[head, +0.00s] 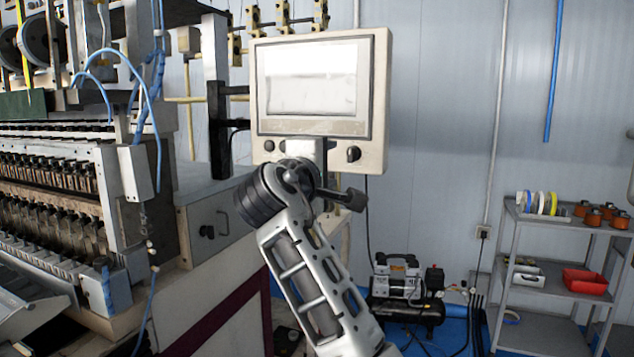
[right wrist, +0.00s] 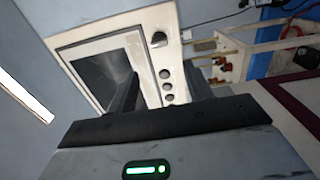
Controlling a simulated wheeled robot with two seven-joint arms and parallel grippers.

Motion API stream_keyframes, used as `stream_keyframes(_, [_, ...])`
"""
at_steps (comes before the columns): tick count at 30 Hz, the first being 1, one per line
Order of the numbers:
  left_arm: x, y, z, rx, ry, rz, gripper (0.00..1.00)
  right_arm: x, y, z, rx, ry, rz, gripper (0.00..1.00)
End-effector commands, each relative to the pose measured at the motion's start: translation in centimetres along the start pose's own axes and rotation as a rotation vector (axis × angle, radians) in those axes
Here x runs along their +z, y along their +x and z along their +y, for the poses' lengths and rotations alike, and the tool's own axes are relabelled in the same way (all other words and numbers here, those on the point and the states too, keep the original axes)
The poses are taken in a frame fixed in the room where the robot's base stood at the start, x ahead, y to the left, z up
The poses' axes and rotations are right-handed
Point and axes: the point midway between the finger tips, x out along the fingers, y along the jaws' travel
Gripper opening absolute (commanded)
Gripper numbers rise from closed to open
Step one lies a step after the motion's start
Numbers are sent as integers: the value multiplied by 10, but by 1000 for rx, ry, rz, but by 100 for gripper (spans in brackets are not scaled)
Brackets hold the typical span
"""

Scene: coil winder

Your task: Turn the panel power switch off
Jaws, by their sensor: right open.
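The beige control panel (head: 382,100) hangs at upper centre in the head view, with a bright screen. It also shows tilted in the right wrist view (right wrist: 146,22). A black rotary switch (head: 353,153) sits at its lower right; it also shows in the right wrist view (right wrist: 159,39). My right gripper (head: 357,199) is just below the panel, apart from the switch. In the right wrist view my right gripper (right wrist: 163,88) has its two dark fingers spread with nothing between them, pointing at the panel. My left gripper is not in view.
Round black buttons (head: 269,145) sit along the panel's lower edge, partly hidden by my arm. The winding machine (head: 60,190) fills the left. A grey shelf (head: 545,275) with a red bin (head: 584,281) stands at right. A compressor (head: 404,285) is on the floor.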

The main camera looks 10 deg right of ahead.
Motion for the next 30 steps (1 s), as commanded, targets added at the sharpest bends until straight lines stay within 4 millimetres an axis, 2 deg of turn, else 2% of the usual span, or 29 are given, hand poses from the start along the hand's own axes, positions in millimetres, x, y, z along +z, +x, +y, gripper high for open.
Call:
stream_keyframes(3, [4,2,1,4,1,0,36,-1,-23,-2,0,2,3,51])
stream_keyframes(9, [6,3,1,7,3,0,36,0,-43,0,0,-1,0,51])
stream_keyframes(20, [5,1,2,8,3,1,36,0,-46,0,0,-1,0,51])
stream_keyframes(22, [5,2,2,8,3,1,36,-1,-45,-5,-7,0,5,51])
stream_keyframes(23, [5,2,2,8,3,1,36,-1,-43,-11,-14,1,10,51])
stream_keyframes(26, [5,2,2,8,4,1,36,-4,-34,-48,-59,21,53,51])
stream_keyframes(29, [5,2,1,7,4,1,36,-7,-26,-112,-143,72,127,51])
stream_keyframes(30, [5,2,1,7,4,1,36,-8,-25,-142,-185,103,160,51])
